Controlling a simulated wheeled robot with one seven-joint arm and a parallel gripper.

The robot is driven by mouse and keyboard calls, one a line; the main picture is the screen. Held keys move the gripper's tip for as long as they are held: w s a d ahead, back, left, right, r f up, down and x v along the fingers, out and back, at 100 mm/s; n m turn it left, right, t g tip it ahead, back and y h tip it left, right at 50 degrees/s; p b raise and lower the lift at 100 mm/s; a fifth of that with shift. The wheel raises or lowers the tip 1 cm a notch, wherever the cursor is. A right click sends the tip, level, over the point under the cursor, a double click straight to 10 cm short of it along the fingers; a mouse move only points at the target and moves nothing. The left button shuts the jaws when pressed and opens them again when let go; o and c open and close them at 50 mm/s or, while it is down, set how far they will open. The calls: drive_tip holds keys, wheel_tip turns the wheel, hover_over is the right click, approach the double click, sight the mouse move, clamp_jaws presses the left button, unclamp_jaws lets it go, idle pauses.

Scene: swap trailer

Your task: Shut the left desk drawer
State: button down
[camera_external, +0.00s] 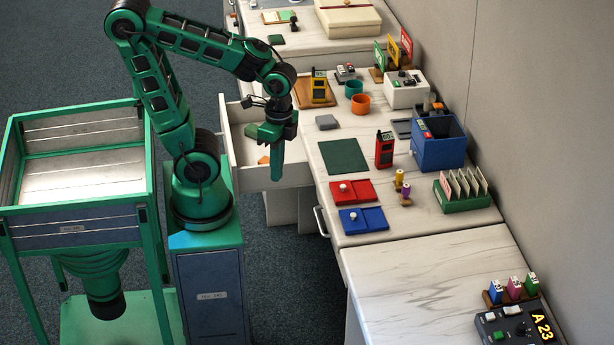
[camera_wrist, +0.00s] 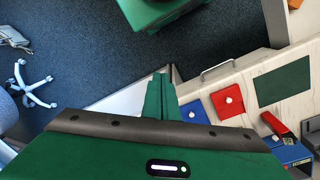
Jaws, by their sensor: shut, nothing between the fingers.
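The left desk drawer (camera_external: 240,178) stands open, pulled out from the white marbled desk toward my base, in the external view. A small orange item (camera_external: 263,160) lies inside it. My green gripper (camera_external: 276,176) points down over the drawer, overlapping its near side wall in the picture. I cannot tell whether the fingertips are inside the drawer or touch it. In the wrist view my fingers (camera_wrist: 160,88) are together and empty, with a white panel of the drawer (camera_wrist: 122,102) beside them. Part of the drawer is hidden behind my gripper.
The desk top (camera_external: 318,240) holds a red tray (camera_external: 350,192), a blue tray (camera_external: 363,220), a green mat (camera_external: 343,156) and a red meter (camera_external: 384,150). Another drawer handle (camera_external: 320,222) is at the nearer desk part. Carpet floor is free below the drawer.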

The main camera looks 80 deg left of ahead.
drive_tip(key=w+a+f+m+h, duration=0.1)
drive_tip(key=w+a, duration=0.2)
drive_tip(key=a, duration=0.5)
drive_tip(key=w+a+f+m+t+h, duration=0.15)
drive_tip(key=w+a, duration=0.25)
drive_tip(key=a, duration=0.5)
drive_tip(key=w+a+f+m+h, duration=0.1)
drive_tip(key=w+a+m+h, duration=0.15)
drive_tip(key=a, duration=0.55)
drive_tip(key=s+a+f+m+t, duration=0.1)
drive_tip(key=s+a+f, duration=0.15)
drive_tip(key=a, duration=0.45)
drive_tip(key=s+a+f+t, duration=0.1)
drive_tip(key=s+a+f, duration=0.15)
drive_tip(key=a, duration=0.45)
drive_tip(key=s+a+f+m+t, duration=0.1)
drive_tip(key=s+a+f, duration=0.25)
drive_tip(key=s, duration=0.45)
drive_tip(key=s+a+f+m+t+y, duration=0.1)
drive_tip(key=s+a+f, duration=0.1)
drive_tip(key=s+a, duration=0.45)
drive_tip(key=s+a+f+m+t, duration=0.1)
drive_tip(key=s+a+f, duration=0.2)
drive_tip(key=s, duration=0.7)
drive_tip(key=w+d+f, duration=0.3)
drive_tip(key=w+f, duration=0.5)
drive_tip(key=shift+w+d, duration=0.15)
drive_tip(key=shift+w, duration=0.05)
